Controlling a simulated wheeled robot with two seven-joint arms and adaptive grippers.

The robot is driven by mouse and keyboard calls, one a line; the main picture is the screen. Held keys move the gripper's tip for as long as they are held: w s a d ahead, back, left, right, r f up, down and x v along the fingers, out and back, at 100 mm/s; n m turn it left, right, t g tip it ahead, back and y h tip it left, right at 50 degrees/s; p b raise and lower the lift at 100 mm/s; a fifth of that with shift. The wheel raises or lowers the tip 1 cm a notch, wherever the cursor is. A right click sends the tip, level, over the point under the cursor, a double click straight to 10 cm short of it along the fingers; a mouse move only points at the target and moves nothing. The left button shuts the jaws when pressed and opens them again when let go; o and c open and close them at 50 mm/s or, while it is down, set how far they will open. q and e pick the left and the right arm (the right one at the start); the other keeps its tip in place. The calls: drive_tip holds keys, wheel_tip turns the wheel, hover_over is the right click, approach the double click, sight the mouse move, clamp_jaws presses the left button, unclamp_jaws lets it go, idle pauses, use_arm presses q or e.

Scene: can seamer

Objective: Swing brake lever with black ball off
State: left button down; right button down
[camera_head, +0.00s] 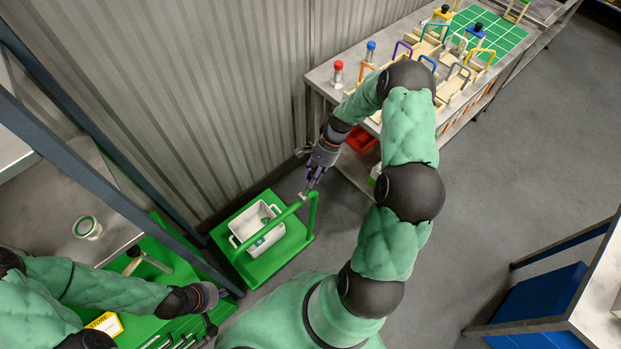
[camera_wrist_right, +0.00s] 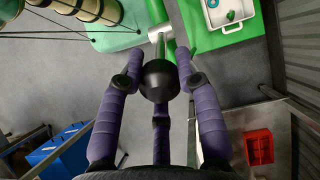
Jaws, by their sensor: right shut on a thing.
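The brake lever's black ball (camera_wrist_right: 160,80) sits between the purple fingers of my right gripper (camera_wrist_right: 160,86), which are shut on it. A short green rod runs from the ball to a silver hub (camera_wrist_right: 160,35) on the green cart's bar. In the head view my right gripper (camera_head: 311,183) is at the top right corner of the green cart (camera_head: 257,274); the ball is hidden there. My left gripper (camera_head: 211,314) is low on the left by the green bench. Its fingers are too unclear to tell open from shut.
A white bin (camera_head: 240,239) stands on the cart. A ribbed wall (camera_head: 190,100) is behind it. A metal table (camera_head: 318,78) with coloured handles stands upper right, a red crate (camera_head: 358,140) under it. A blue cabinet (camera_head: 538,302) is lower right. Grey floor between is clear.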

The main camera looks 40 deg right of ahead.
drive_tip(key=shift+d+f, duration=0.15)
drive_tip(key=shift+d, duration=0.1)
drive_tip(key=c, duration=0.9)
unclamp_jaws()
drive_tip(key=shift+o, duration=0.2)
drive_tip(key=v, duration=1.2)
drive_tip(key=shift+s+f, duration=0.1)
